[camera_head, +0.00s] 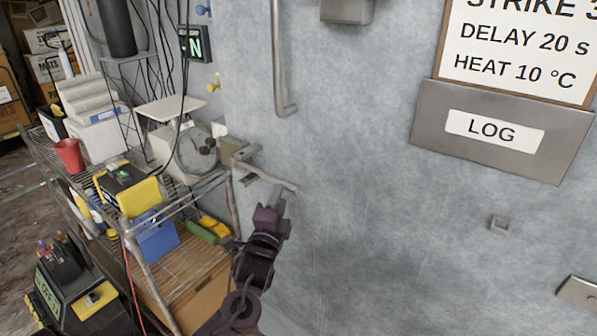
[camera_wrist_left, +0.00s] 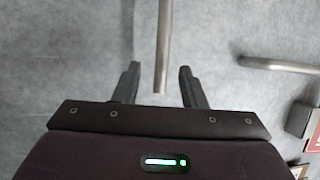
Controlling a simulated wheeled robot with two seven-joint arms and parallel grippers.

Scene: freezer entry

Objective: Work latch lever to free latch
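The latch lever (camera_head: 268,177) is a thin metal bar reaching right from a bracket (camera_head: 243,163) on the grey door. My left gripper (camera_head: 280,206) is just below the lever's free end in the head view. In the left wrist view, a metal bar that looks like the lever (camera_wrist_left: 164,45) comes down from the top. Its end lies between the two spread fingers of my left gripper (camera_wrist_left: 160,82), with a gap on each side. The fingers are open; whether the bar is at fingertip depth is unclear. My right gripper is not in view.
A vertical door handle (camera_head: 280,70) is above the lever. A wire shelf (camera_head: 185,265) with a dial scale (camera_head: 195,150), a red cup (camera_head: 69,155) and boxes stands close at left. A LOG holder (camera_head: 498,130) is at right. The door surface between is mostly clear.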

